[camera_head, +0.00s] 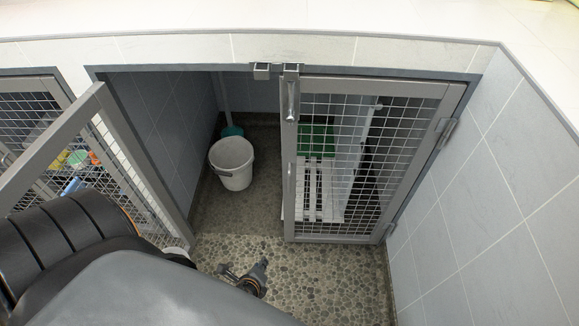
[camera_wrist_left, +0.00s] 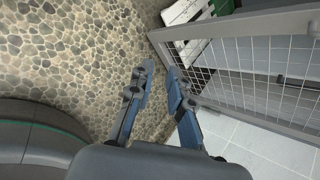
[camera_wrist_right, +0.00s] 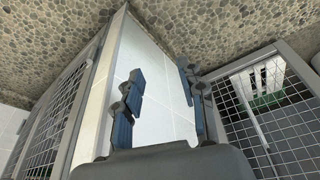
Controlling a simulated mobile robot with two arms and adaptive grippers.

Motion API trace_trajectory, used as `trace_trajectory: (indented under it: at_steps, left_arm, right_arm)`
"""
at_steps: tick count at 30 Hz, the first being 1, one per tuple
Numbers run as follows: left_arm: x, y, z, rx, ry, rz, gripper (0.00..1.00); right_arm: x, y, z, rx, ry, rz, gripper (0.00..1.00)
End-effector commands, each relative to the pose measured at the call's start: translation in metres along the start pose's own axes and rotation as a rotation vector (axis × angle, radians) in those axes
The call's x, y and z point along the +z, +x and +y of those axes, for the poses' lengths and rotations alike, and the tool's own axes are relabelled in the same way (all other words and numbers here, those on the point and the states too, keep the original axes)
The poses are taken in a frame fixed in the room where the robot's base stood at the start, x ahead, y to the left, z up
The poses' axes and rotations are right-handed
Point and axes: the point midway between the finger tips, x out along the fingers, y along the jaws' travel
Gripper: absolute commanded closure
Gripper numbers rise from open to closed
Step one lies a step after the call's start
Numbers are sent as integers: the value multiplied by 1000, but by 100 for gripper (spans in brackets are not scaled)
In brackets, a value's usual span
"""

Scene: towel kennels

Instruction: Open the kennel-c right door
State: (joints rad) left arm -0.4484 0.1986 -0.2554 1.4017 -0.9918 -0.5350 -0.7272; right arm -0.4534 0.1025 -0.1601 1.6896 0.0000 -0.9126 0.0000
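The right door (camera_head: 330,238) has a grey frame with wire mesh and stands closed in the front opening in the head view. Its hinges (camera_head: 446,133) are on the right; a latch (camera_head: 291,95) is high on its left upright. My left gripper (camera_head: 245,276) is low over the pebbled floor, in front and left of the door's lower left corner. In the left wrist view my left gripper (camera_wrist_left: 160,84) is open and empty, near but apart from a mesh door frame (camera_wrist_left: 235,24). My right gripper (camera_wrist_right: 158,76) is open and empty; it is hidden in the head view.
The left door (camera_head: 135,155) stands swung outward. A white bucket (camera_head: 232,165) is inside on the left. A white slatted bench (camera_head: 310,195) and a green item (camera_head: 318,140) are behind the right door's mesh. A tiled wall (camera_head: 480,190) bounds the right side. Pebbled floor (camera_head: 330,280) is clear in front.

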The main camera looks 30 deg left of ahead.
Motion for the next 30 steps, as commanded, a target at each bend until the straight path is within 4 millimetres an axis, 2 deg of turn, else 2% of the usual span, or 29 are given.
trace_trajectory:
  at_steps: [1,5,9,12,16,20,25,30]
  left_arm:
    - [2,12,-13,-70,113,-52,82]
    - [28,2,-69,-226,411,-238,82]
    - [53,-26,-119,-341,653,-462,82]
    - [66,-49,-144,-385,762,-593,82]
    - [76,-69,-162,-409,834,-695,82]
    - [82,-72,-171,-414,852,-723,82]
    - [93,-56,-186,-414,850,-725,82]
    - [108,-29,-208,-414,849,-722,82]
  right_arm:
    - [-9,4,0,1,1,28,60]
    - [-34,-26,2,5,5,79,60]
    - [-46,-62,3,9,8,125,60]
    - [-49,-84,4,11,9,148,60]
    - [-50,-102,4,13,10,163,60]
    - [-50,-108,4,13,10,168,60]
    - [-54,-108,4,13,9,180,60]
    - [-59,-108,3,12,8,204,60]
